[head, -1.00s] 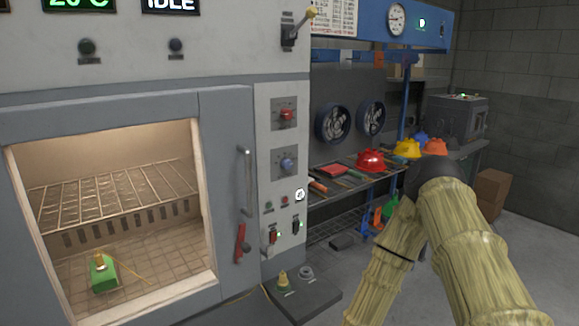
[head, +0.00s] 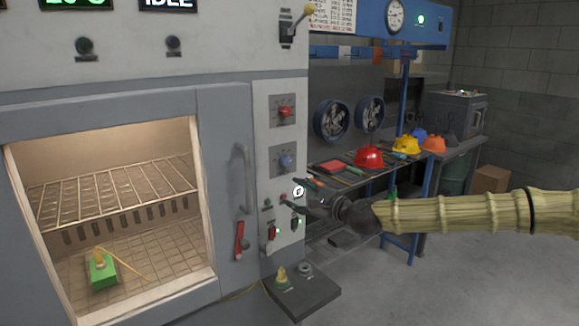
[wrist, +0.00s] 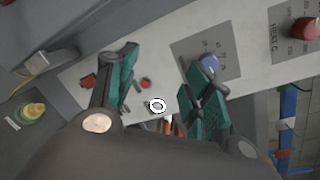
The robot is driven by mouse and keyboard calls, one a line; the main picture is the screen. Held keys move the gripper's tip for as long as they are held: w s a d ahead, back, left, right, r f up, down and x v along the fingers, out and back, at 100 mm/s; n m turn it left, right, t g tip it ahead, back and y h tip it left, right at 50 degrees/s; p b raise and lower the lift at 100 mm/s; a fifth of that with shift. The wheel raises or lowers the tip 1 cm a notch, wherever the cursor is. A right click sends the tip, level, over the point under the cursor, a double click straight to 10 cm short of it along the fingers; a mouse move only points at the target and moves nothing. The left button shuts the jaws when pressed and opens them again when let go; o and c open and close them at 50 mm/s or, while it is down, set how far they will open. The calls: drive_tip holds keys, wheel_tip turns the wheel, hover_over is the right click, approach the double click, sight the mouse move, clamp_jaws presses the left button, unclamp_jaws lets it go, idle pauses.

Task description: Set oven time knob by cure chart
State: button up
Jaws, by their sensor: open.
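The oven's control panel (head: 266,132) carries a red knob (head: 284,112) above a blue knob (head: 285,160). In the wrist view the red knob (wrist: 305,28) sits on a plate lettered "HEAT C", and the blue knob (wrist: 209,64) sits on a grey plate with marks too small to read. A chart (head: 334,14) hangs at the top, its text unreadable. My gripper (head: 290,204) is in front of the panel, below the blue knob. In the wrist view my gripper (wrist: 160,80) is open and empty, its right finger close to the blue knob in the picture.
The oven shows a wire rack (head: 110,190) and a green block (head: 102,270) inside. A door handle (head: 244,180) and red lever (head: 239,240) stand left of the panel. A dark pedestal (head: 310,292) juts out below. A bench with hard hats (head: 369,157) is behind; floor is clear at right.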

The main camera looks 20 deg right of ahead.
drive_tip(key=m+t, duration=0.1)
approach(288, 161)
drive_tip(key=s, duration=0.2)
drive_tip(key=x, duration=0.3)
drive_tip(key=p+x, duration=0.1)
drive_tip(key=x, duration=0.3)
drive_tip(key=p+x, duration=0.1)
drive_tip(key=x, duration=0.2)
drive_tip(key=shift+w+d, duration=0.1)
drive_tip(key=shift+w, duration=0.4)
drive_tip(key=c, duration=1)
